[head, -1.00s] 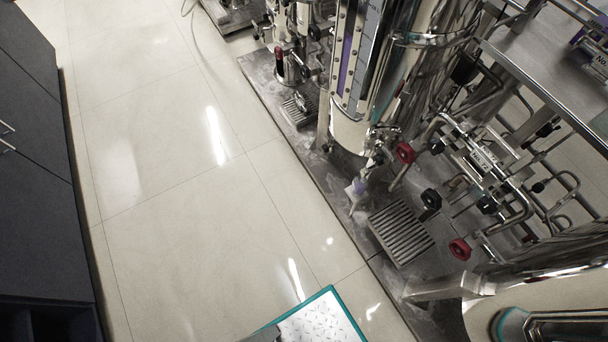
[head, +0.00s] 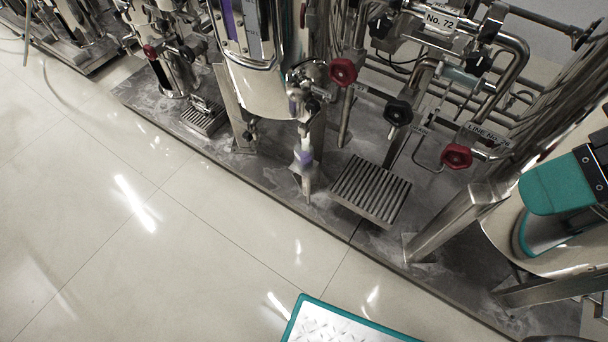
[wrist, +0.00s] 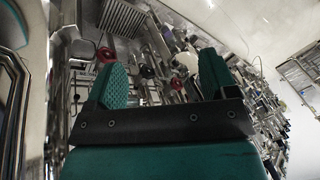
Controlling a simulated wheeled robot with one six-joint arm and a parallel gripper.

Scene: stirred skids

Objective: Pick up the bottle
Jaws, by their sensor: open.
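A small pale thing with a purple band (head: 304,157), which looks like the bottle, stands upright below a valve at the front of the steel tank. It is near the skid's front edge, left of a drain grate. I cannot tell whether it touches the valve, and I cannot make it out in the wrist view. My gripper (wrist: 159,68) is open, with two teal fingers apart and nothing seen between them. A teal and black part of my arm shows at the right edge of the head view, well right of the bottle.
The drain grate (head: 371,188) lies right of the bottle. Red valve wheels (head: 343,72), black knobs (head: 398,112) and pipes crowd behind it. The steel skid (head: 262,172) ends at open tiled floor (head: 130,240). My teal-edged base plate shows at the bottom.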

